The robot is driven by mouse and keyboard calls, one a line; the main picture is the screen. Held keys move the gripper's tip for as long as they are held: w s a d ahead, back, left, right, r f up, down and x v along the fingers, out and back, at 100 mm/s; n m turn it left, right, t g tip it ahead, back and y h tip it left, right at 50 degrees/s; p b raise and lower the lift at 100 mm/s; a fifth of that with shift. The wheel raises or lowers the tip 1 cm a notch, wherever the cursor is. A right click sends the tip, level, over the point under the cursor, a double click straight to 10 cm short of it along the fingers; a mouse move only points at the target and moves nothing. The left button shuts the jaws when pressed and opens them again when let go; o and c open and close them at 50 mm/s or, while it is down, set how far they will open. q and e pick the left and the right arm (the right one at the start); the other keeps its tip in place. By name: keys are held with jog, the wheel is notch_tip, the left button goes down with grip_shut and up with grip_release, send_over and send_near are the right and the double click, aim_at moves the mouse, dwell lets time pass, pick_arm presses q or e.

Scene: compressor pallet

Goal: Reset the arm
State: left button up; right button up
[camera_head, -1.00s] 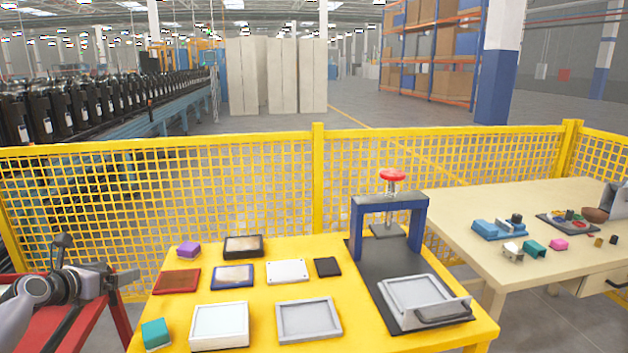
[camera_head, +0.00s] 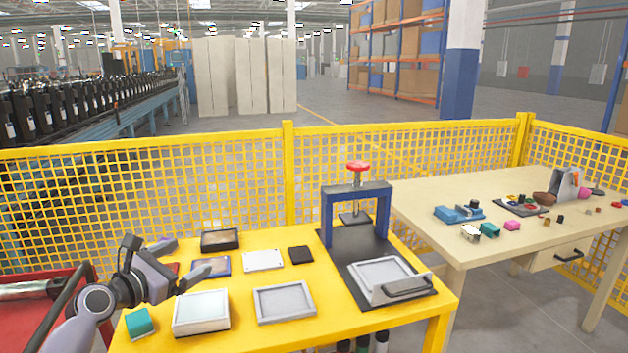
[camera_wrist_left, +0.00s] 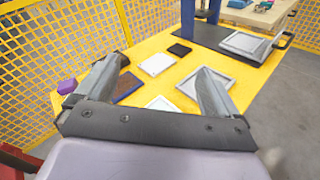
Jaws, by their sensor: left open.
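My left gripper (camera_head: 178,263) is open and empty above the left part of the yellow table (camera_head: 300,334). Its two fingers are spread wide, and it also shows in the left wrist view (camera_wrist_left: 160,88). In the head view it hides part of the red and blue trays behind it. A blue-rimmed tray (camera_wrist_left: 127,86) shows between the fingers in the left wrist view. My right gripper is not in view.
On the yellow table are a teal block (camera_head: 140,322), a white box (camera_head: 201,312), a grey tray (camera_head: 284,303) and a blue press (camera_head: 357,205) with a red knob. A beige table (camera_head: 470,200) with small parts stands right. A yellow fence (camera_head: 230,185) runs behind.

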pick_arm(q)
jog(key=w+a+r+m+t+y, duration=0.1)
jog(key=a+m+y, duration=0.35)
jog(key=m, duration=1.05)
jog(key=w+a+r+m+t+y, duration=0.15)
jog(key=a+m+y, duration=0.3)
jog(key=m, duration=1.05)
jog(key=s+d+f+g+h, duration=0.1)
jog(key=s+d+f, duration=0.2)
jog(key=s+f, duration=0.35)
jog(key=s+d+f+m+g+h, duration=0.1)
jog(key=s+d+f, duration=0.2)
jog(key=s+f, duration=0.35)
jog(key=s+d+f+g+h, duration=0.15)
jog(key=s+d+f, duration=0.25)
jog(key=f, duration=0.5)
jog(key=s+d+f+g, duration=0.1)
jog(key=s+d+f, duration=0.2)
jog(key=s, duration=0.8)
jog(key=s+d+f+n+g+h+b, duration=0.1)
jog(key=s+d+f+g, duration=0.1)
jog(key=s+f, duration=0.4)
jog(key=s+d, duration=0.1)
jog(key=s, duration=0.3)
jog(key=shift+s+d, duration=0.2)
jog(key=shift+s, duration=0.2)
